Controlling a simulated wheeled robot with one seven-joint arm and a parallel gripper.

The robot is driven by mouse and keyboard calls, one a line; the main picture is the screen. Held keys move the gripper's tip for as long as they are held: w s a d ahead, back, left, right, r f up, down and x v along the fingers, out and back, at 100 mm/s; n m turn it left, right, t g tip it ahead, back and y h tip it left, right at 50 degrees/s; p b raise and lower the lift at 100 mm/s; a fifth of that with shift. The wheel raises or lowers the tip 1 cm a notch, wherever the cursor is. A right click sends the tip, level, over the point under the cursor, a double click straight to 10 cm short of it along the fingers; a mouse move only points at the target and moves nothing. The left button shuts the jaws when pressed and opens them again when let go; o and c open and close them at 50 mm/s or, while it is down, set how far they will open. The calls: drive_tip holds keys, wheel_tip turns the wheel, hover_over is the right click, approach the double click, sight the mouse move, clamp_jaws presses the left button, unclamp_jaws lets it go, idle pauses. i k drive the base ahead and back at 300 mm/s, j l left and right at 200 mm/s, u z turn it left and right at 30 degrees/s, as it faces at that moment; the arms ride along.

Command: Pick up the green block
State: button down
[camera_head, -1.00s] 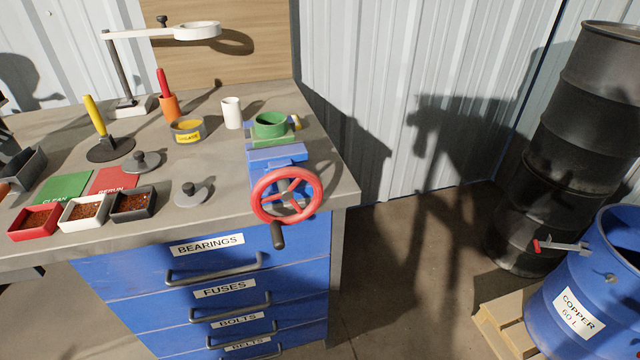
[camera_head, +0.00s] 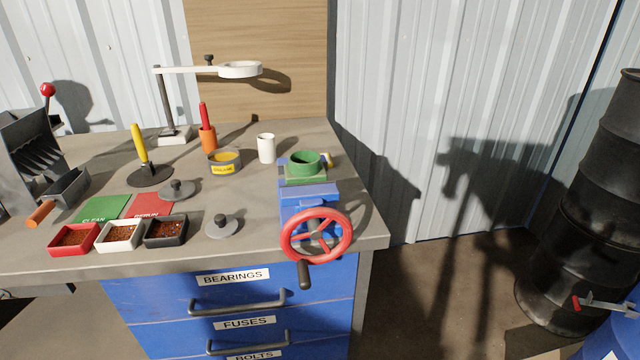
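A green ring-like round piece (camera_head: 305,157) sits at the back of the blue vise (camera_head: 310,197), near the workbench's right end. Directly under it is a flatter green piece (camera_head: 304,177), mostly covered by the round one. I cannot tell whether the two are one part, or which of them is the block. A small yellow bit shows just to their right. A flat green mat marked CLEAN (camera_head: 102,207) lies at the left. My gripper is not in view.
The vise's red handwheel (camera_head: 316,236) juts past the bench's front edge. A white cup (camera_head: 266,148), yellow-labelled tin (camera_head: 223,162) and lamp-like stand (camera_head: 170,105) are left of the green pieces. Three small trays of granules line the front left. A black barrel (camera_head: 575,210) stands right.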

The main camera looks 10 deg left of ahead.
sight(303, 166)
drive_tip(key=i+l+u, duration=0.35)
drive_tip(key=i+l, duration=0.4)
drive_tip(key=l, duration=0.1)
